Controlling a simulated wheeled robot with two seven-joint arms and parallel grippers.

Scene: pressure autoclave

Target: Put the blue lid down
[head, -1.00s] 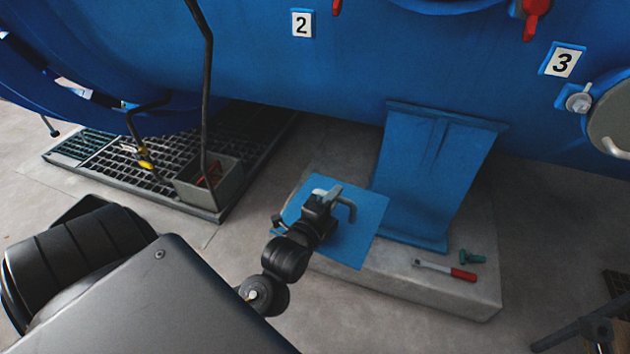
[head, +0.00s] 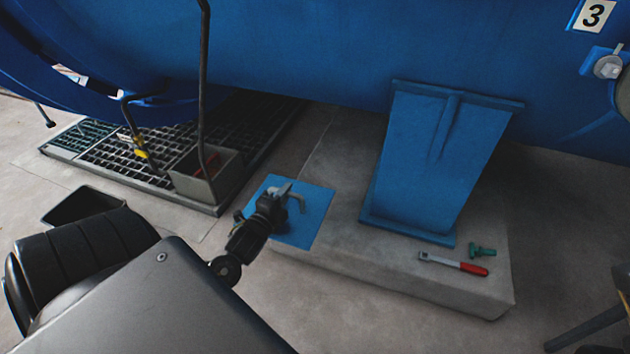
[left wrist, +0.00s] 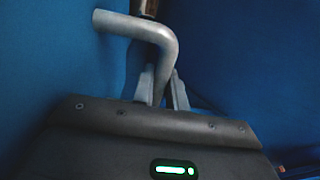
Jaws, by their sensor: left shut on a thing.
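The blue lid (head: 315,215) is a flat square plate with a bent grey handle (head: 297,197). My left gripper (head: 274,200) is shut on that handle, above the plate. In the left wrist view the two fingers (left wrist: 163,88) pinch the grey handle (left wrist: 150,28), and the blue lid (left wrist: 60,80) fills much of the background. In the head view the lid looks roughly level and overlaps the left end of the concrete plinth (head: 345,255). I cannot tell whether it touches the plinth or hangs above it. My right gripper is not in view.
A blue support foot (head: 430,165) of the big blue vessel (head: 320,50) stands on the plinth. A red-handled tool (head: 455,263) and a green piece (head: 482,251) lie at its right. A floor grating (head: 105,150) and grey box (head: 208,178) are left. The plinth's front middle is clear.

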